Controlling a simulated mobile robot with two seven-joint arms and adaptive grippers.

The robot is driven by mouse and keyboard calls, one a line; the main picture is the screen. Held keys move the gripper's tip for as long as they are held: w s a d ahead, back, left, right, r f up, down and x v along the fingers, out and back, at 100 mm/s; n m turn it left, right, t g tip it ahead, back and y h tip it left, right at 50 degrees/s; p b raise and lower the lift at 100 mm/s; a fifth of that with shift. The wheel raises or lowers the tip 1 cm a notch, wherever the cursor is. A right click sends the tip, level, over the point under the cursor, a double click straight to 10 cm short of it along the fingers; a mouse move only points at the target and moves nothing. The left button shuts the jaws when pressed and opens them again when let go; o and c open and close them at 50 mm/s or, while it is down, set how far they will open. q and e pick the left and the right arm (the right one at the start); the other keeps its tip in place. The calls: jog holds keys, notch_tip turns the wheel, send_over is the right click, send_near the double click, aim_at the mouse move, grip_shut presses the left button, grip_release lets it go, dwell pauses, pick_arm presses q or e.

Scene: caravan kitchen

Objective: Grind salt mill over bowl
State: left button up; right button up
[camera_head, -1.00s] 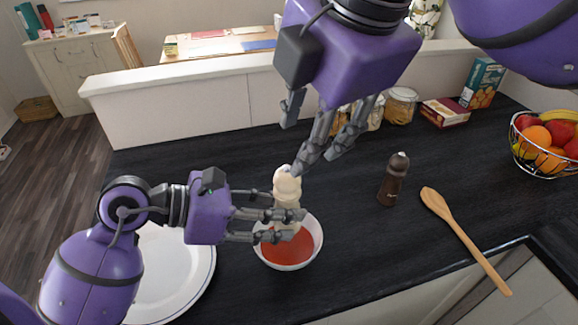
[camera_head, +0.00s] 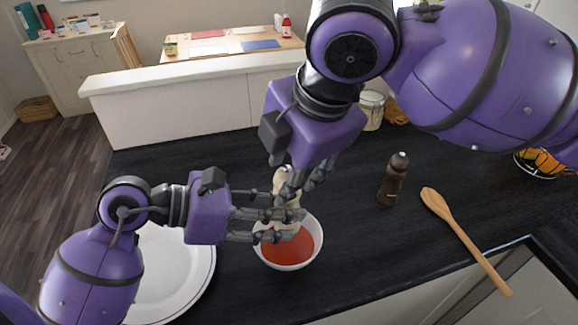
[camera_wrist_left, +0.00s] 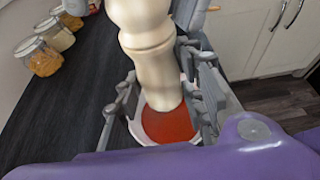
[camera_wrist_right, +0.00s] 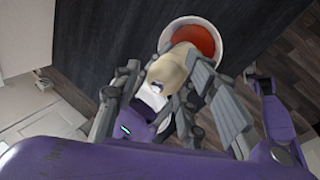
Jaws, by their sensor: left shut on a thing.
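The cream salt mill (camera_head: 282,178) stands upright above the white bowl (camera_head: 318,245) of red soup. My left gripper (camera_head: 298,225) is shut around the mill's lower body, which also shows in the left wrist view (camera_wrist_left: 155,75). My right gripper (camera_head: 288,190) is at the mill's top, pointing down. In the right wrist view the mill's rounded top (camera_wrist_right: 170,68) lies between its spread fingers, with a gap on the left side. The right fingers partly hide the mill in the head view.
A white plate (camera_head: 180,275) is at left, under my left arm. Jars (camera_head: 371,108) stand at the back, and a fruit basket (camera_head: 540,165) is far right.

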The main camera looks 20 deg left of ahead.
jog(key=c, duration=0.8)
jog(key=shift+o, duration=0.2)
jog(key=shift+r, duration=0.1)
jog(key=shift+m, duration=0.4)
jog(key=shift+c, duration=0.2)
jog(key=m+t+h, duration=0.1)
jog(key=m, duration=0.2)
jog(key=shift+a+m, duration=0.15)
jog(key=shift+m, duration=0.15)
jog(key=m+h, duration=0.1)
jog(key=m, duration=0.2)
jog(key=shift+m+t, duration=0.3)
jog(key=m+h, duration=0.1)
jog(key=m, duration=0.2)
jog(key=shift+a+m+h, duration=0.1)
jog(key=shift+m+h, duration=0.2)
jog(key=shift+h, duration=0.1)
jog(key=m, duration=0.2)
jog(key=m+h, duration=0.1)
jog(key=m, duration=0.1)
jog(key=shift+r+h, duration=0.1)
jog(key=shift+h, duration=0.2)
jog(key=shift+m, duration=0.3)
